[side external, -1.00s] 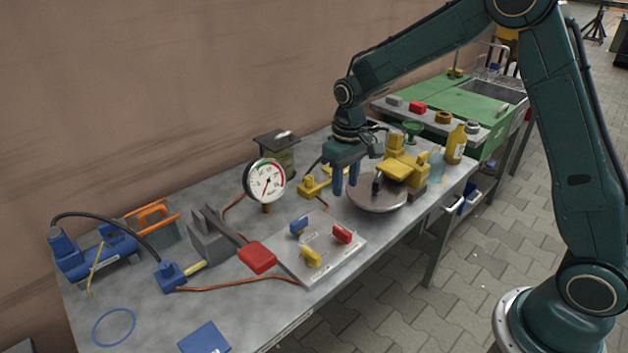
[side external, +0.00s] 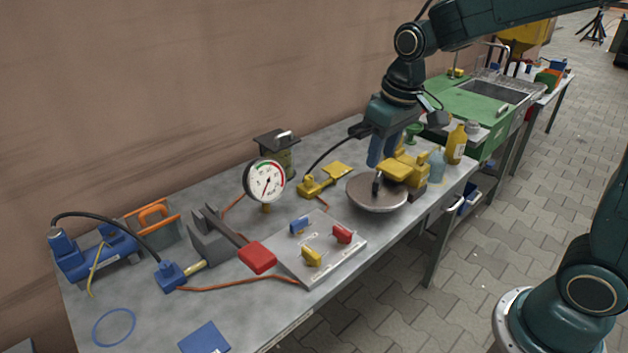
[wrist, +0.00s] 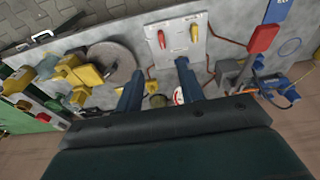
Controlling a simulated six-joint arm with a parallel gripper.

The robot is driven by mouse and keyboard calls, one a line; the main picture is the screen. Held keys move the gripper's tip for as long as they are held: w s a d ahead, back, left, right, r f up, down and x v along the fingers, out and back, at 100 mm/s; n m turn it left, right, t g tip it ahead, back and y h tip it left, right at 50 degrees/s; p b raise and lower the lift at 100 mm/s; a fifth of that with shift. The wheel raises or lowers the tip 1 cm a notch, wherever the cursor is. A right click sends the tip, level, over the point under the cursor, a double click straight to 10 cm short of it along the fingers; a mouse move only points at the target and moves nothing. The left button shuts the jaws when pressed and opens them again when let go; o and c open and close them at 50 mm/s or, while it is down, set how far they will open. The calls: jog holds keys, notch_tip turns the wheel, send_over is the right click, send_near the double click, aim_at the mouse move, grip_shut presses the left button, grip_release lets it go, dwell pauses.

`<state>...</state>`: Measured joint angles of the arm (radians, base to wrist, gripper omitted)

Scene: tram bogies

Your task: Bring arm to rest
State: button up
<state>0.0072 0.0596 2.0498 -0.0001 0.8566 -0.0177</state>
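My gripper (side external: 383,150) is raised above the far right part of the grey workbench (side external: 175,320), near the yellow clamp-like device (side external: 405,168) and the round metal disc (side external: 362,192). In the wrist view my gripper's two blue fingers (wrist: 160,88) stand well apart with nothing held between them. The bench lies some way below the fingertips.
A pressure gauge (side external: 265,181) stands upright mid-bench. A plate with coloured levers (side external: 322,248) lies at the front. A green sink unit (side external: 465,100) is behind.

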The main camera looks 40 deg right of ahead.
jog(key=s+r+t, duration=0.1)
jog(key=s+r, duration=0.1)
jog(key=s, duration=0.7)
jog(key=s+r+t, duration=0.2)
jog(key=s+r, duration=0.1)
jog(key=s, duration=0.7)
jog(key=shift+a+r+t, duration=0.15)
jog(key=shift+t, duration=0.15)
jog(key=shift+o, duration=0.2)
jog(key=shift+w, duration=0.1)
